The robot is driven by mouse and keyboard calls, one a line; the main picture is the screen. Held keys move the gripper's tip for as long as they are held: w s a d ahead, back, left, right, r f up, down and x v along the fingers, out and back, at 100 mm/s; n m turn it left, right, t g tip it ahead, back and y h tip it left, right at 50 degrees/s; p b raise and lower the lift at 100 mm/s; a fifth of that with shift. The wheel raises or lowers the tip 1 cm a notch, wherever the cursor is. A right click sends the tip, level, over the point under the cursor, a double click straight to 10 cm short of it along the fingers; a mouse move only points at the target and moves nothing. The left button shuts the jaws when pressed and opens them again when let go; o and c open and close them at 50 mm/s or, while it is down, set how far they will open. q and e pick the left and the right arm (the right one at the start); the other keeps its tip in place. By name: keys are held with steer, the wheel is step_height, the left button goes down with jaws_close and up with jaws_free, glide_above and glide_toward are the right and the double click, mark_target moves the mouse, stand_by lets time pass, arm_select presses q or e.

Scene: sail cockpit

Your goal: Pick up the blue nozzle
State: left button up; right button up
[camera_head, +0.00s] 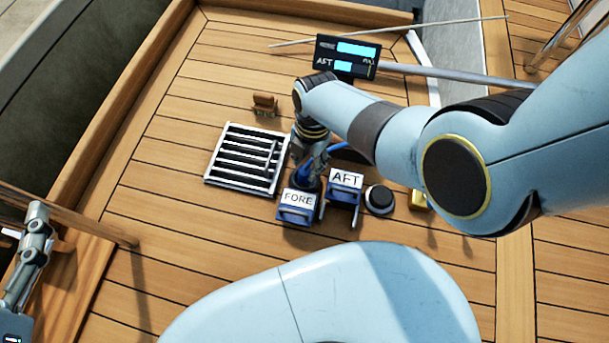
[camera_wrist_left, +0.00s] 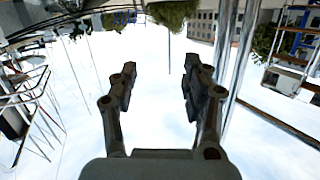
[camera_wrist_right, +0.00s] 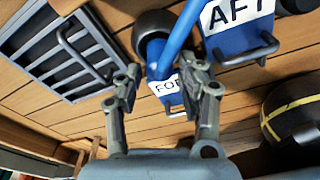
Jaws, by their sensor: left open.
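The blue nozzle, a bent blue tube, shows in the right wrist view (camera_wrist_right: 174,42), running down between the fingertips of my right gripper (camera_wrist_right: 164,76). That gripper's fingers stand apart, with the nozzle in the gap and no clear grip on it. In the head view, the right gripper (camera_head: 314,162) points down beside the FORE box and partly hides the nozzle (camera_head: 304,172). My left gripper (camera_head: 36,222) is far off at the lower left. Its fingers are apart and empty in the left wrist view (camera_wrist_left: 160,80).
Blue boxes labelled FORE (camera_head: 297,199) and AFT (camera_head: 345,181) stand close to the right gripper. A slatted grate (camera_head: 230,180) lies left of it. A round black knob (camera_head: 379,198) stands right of the AFT box. A display (camera_head: 346,56) stands behind. Deck at left is clear.

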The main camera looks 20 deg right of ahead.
mark_target(303, 181)
steer(key=shift+s+a+f+b, duration=0.1)
steer(key=shift+a+f+b, duration=0.05)
steer(key=shift+f+b, duration=0.35)
steer(key=shift+s+a+f+b, duration=0.1)
steer(key=shift+f+b, duration=0.3)
steer(key=shift+f, duration=0.2)
steer(key=shift+a+f+b, duration=0.1)
steer(key=shift+f+b, duration=0.75)
steer(key=shift+f, duration=0.1)
arm_select(q)
steer(key=w+d+r+m+t+h, duration=0.1)
steer(key=r+t, duration=0.4)
steer(key=r, duration=0.6)
steer(key=w+d+r+m+t+h, duration=0.1)
steer(key=w+r+m+t+h, duration=0.1)
steer(key=r, duration=0.9)
steer(key=m+t+h, duration=0.1)
steer(key=t+h, duration=0.1)
steer(key=t, duration=0.1)
steer(key=shift+w+d+r+h, duration=0.15)
steer(key=shift+w+d+h, duration=0.15)
steer(key=shift+h, duration=0.1)
arm_select(e)
jaws_close()
